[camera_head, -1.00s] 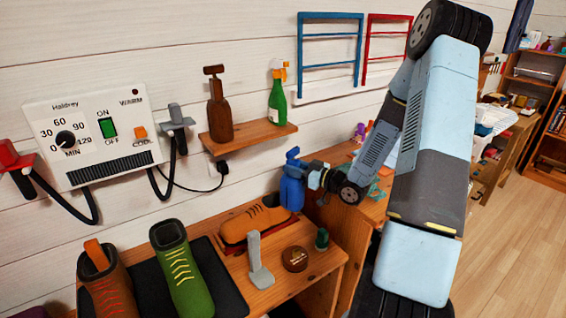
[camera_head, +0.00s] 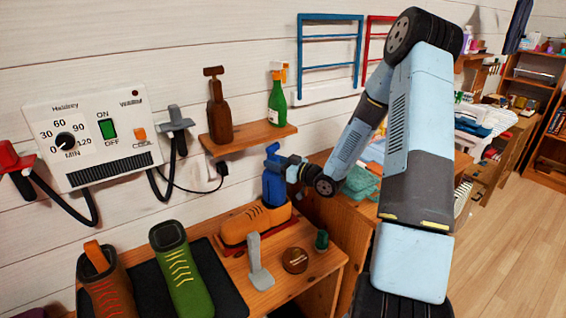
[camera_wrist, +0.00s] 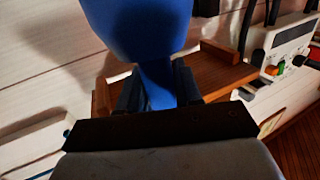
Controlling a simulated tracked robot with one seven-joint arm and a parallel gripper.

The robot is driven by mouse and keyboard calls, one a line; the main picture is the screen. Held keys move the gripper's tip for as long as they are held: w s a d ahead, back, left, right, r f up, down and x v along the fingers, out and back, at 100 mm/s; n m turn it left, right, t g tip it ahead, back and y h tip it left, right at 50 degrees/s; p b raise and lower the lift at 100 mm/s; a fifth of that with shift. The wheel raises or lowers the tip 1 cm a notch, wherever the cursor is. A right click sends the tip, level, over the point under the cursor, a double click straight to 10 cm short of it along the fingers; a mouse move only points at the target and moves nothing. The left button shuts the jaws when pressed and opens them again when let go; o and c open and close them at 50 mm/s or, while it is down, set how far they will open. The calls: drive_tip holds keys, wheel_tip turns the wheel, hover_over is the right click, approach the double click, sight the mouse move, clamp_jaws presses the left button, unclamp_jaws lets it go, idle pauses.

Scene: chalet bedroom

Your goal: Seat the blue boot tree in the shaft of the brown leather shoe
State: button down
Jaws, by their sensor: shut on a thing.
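The blue boot tree (camera_head: 273,186) is upright over the shaft end of the shoe. Its lower end meets the shaft in the picture; I cannot tell whether it is inside or in front. My gripper (camera_head: 292,172) is shut on the blue boot tree from the right. In the wrist view the blue boot tree (camera_wrist: 140,30) stands between the gripper's dark fingers (camera_wrist: 158,90); the shoe is not visible there.
A grey upright stand (camera_head: 257,262), a round brown tin (camera_head: 295,260) and a small green item (camera_head: 321,240) stand in front of the shoe. A green boot (camera_head: 183,275) and a brown boot (camera_head: 105,285) stand left.

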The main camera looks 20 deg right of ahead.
drive_tip(key=shift+f, duration=0.1)
drive_tip(key=c, duration=0.8)
unclamp_jaws()
drive_tip(key=shift+o, duration=0.2)
